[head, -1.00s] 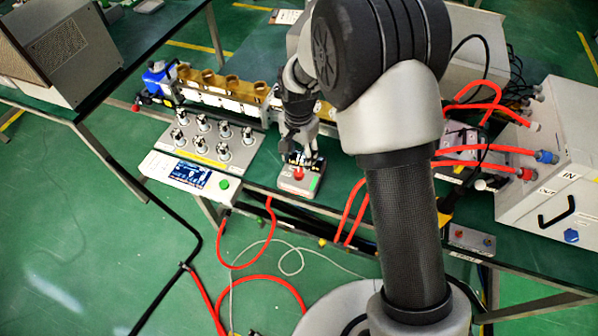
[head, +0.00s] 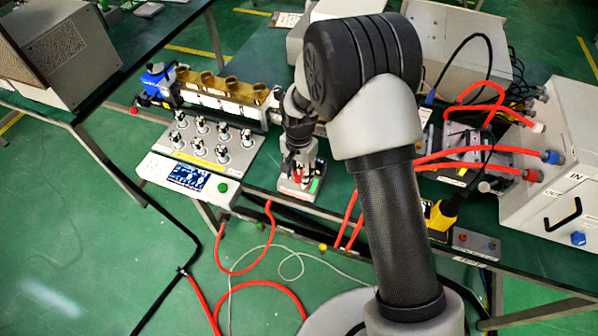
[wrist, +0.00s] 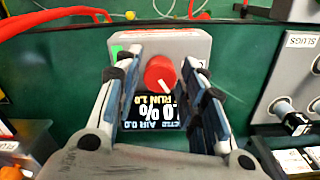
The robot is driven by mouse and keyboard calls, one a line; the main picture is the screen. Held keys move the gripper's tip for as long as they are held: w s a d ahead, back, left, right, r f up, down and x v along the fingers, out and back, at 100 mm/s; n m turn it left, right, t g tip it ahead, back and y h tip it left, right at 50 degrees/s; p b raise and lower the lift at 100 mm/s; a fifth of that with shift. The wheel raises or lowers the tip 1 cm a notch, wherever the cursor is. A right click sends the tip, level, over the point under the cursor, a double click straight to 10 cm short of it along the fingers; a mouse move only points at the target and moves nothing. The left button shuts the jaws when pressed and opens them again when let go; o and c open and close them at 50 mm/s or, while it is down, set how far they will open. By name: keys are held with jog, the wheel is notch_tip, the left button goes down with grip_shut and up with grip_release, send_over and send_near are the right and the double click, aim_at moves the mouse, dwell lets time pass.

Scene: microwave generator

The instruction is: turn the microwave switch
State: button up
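The switch is a round red knob (wrist: 158,72) with a white pointer line, on a small grey control box (wrist: 183,45). In the wrist view the box also has a black display with white and yellow text (wrist: 155,112) and a green patch. My gripper (wrist: 157,62) is open, with one finger on each side of the knob and narrow gaps at its sides. I cannot tell how far above the knob the fingertips are. In the head view my gripper (head: 300,168) points down over the grey box (head: 296,194) at the table's front edge and partly hides the knob.
A panel with several metal knobs (head: 205,150) and a display unit with a green button (head: 187,178) stand left of the box. Red hoses (head: 460,157) run to a large grey cabinet (head: 548,195) on the right. A brass-coloured assembly (head: 222,92) lies behind.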

jog(key=c, duration=0.7)
jog(key=shift+n, duration=0.4)
jog(key=n+p, duration=0.1)
jog(key=n, duration=0.4)
jog(key=shift+n, duration=0.3)
jog(key=n+p, duration=0.1)
jog(key=n, duration=0.4)
jog(key=shift+n, duration=0.4)
jog(key=o, duration=1)
